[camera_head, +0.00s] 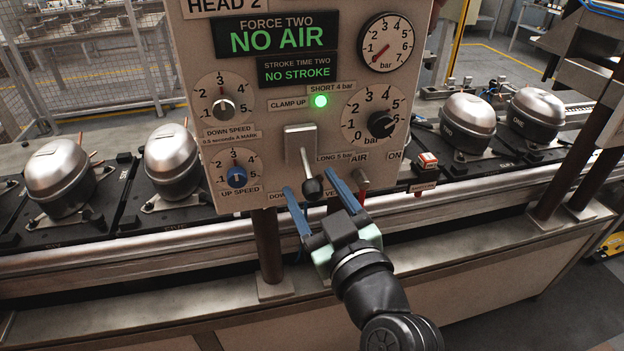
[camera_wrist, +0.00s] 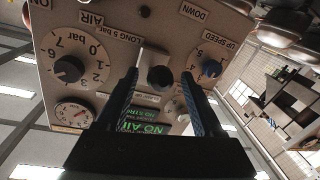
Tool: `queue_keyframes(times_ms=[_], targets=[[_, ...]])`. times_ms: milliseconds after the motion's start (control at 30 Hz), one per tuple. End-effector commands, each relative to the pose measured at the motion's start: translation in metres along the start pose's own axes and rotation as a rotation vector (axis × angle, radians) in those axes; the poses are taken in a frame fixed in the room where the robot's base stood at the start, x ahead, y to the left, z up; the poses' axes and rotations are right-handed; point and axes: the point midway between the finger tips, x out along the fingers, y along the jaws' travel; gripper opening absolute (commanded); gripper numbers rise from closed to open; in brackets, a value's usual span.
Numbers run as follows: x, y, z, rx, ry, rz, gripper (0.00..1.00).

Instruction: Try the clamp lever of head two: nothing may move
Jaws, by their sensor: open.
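The head two panel (camera_head: 250,155) stands upright in the head view. Its clamp lever (camera_head: 310,180) has a black ball knob and hangs downward from a light square plate. My gripper (camera_head: 314,192) is open, with one blue finger on each side of the knob; I cannot tell whether either touches it. In the wrist view the knob (camera_wrist: 160,77) sits between the fingertips of my gripper (camera_wrist: 160,85). The clamp-up lamp (camera_head: 320,101) is lit green. The displays read NO AIR (camera_head: 265,37) and NO STROKE (camera_head: 297,73). The bar gauge (camera_head: 387,43) needle points low, near zero.
The down speed knob (camera_head: 223,108), blue up speed knob (camera_head: 236,177) and black pressure knob (camera_head: 381,124) are close by. A red air lever (camera_head: 362,180) is just right of my gripper. Compressors (camera_head: 62,178) stand on the conveyor on both sides. A post (camera_head: 268,245) supports the panel.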

Motion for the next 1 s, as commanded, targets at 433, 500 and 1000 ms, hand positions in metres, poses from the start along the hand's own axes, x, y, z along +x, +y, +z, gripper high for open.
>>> queue_keyframes(times_ms=[433, 500, 1000], targets=[[0.0094, -0.0001, 0.0003, -0.001, 0.0, 0.001, 0.63], [0.0093, 0.0, 0.0003, 0.0, 0.0, 0.001, 0.51], [0.009, -0.0001, 0.0004, 0.0, -0.001, 0.001, 0.0]])
